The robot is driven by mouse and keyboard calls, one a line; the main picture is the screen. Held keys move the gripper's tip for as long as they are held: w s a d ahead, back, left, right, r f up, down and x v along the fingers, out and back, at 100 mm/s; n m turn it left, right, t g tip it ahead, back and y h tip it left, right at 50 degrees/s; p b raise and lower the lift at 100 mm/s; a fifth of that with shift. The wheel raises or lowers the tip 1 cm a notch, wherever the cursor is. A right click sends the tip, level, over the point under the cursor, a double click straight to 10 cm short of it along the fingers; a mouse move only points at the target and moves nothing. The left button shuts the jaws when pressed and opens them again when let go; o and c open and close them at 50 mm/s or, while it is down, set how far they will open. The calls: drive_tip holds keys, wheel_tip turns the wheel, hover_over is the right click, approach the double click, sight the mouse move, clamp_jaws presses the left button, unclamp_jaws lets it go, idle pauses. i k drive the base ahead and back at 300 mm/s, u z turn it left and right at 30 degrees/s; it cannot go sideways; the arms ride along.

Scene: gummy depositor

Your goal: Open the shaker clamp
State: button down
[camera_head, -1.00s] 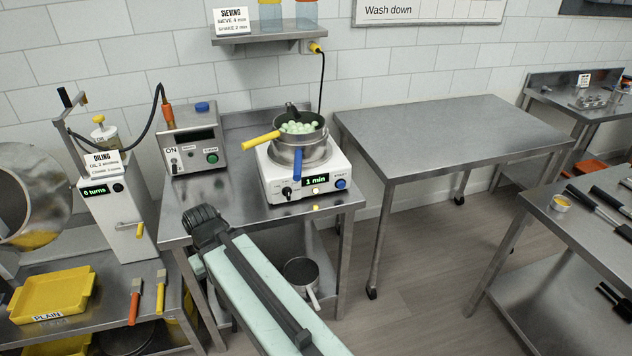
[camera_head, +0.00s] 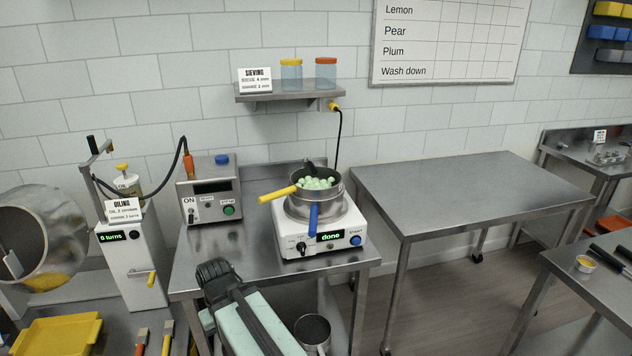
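The shaker (camera_head: 290,245) is a white machine on the steel bench, and its display reads "done". A metal pan (camera_head: 315,206) sits on it, with a dark sieve above holding pale green gummies (camera_head: 315,183). A yellow handle (camera_head: 277,194) points left from the sieve. A blue handle (camera_head: 313,219) hangs down at the front. A black piece (camera_head: 309,165) shows at the sieve's back rim; I cannot tell which part is the clamp. My gripper (camera_head: 213,270) is dark, at the end of my arm, left of and in front of the shaker, apart from it. Its fingers are not clear.
A grey control box (camera_head: 209,197) stands left of the shaker, with a cable to the oiling machine (camera_head: 128,255). A shelf with jars (camera_head: 291,75) is above. An empty steel table (camera_head: 450,185) stands right. A metal pot (camera_head: 312,330) sits below the bench.

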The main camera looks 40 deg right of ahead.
sight(311, 167)
drive_tip(key=u, duration=1.75)
drive_tip(key=k, duration=1.4)
drive_tip(key=z, duration=1.2)
drive_tip(key=i, duration=1)
drive_tip(key=u, duration=0.05)
